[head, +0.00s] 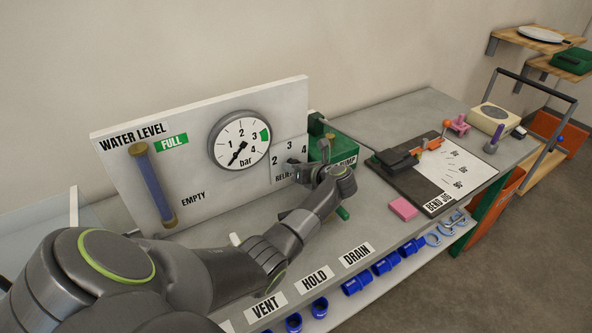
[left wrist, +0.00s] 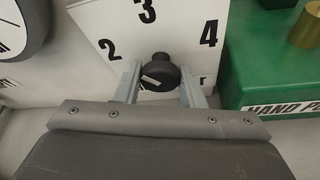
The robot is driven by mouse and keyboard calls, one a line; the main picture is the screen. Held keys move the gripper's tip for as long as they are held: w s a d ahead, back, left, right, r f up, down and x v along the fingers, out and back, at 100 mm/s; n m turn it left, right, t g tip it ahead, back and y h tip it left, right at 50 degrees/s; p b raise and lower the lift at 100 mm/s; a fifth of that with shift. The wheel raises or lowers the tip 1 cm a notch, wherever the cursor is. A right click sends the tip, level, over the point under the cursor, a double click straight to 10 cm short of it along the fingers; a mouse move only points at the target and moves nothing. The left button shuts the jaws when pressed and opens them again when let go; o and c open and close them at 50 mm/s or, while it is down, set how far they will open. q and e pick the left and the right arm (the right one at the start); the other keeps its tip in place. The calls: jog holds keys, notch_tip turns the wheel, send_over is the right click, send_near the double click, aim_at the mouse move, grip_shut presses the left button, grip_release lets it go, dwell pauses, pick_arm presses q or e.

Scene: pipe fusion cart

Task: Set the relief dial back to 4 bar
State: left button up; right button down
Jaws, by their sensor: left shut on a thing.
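The relief dial is a dark round knob (left wrist: 160,74) on a white plate (head: 279,174) marked 2, 3 and 4, with 3 at the top and 4 at the right. A white mark shows on the knob's lower left face; I cannot tell which number it indicates. My left gripper (left wrist: 160,88) is shut on the knob, with one finger on each side. In the head view my left gripper (head: 298,171) covers the knob and part of the plate. My right gripper is not in view.
The pressure gauge (head: 240,140) left of the dial has its needle pointing low left. A water level tube (head: 153,188) reads beside FULL and EMPTY labels. The green hand pump (head: 338,148) stands close right of the dial. A pink block (head: 403,209) lies near the bend jig (head: 440,178).

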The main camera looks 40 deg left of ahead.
pick_arm(q)
jog(key=shift+m+g+y+b, duration=0.4)
jog(key=shift+m+g+b, duration=0.3)
jog(key=shift+m+b, duration=0.4)
jog(key=o, duration=1)
jog(key=shift+c, duration=0.2)
notch_tip(320, 180, up, 10)
jog(key=shift+w+b, duration=0.1)
jog(key=shift+b, duration=1.05)
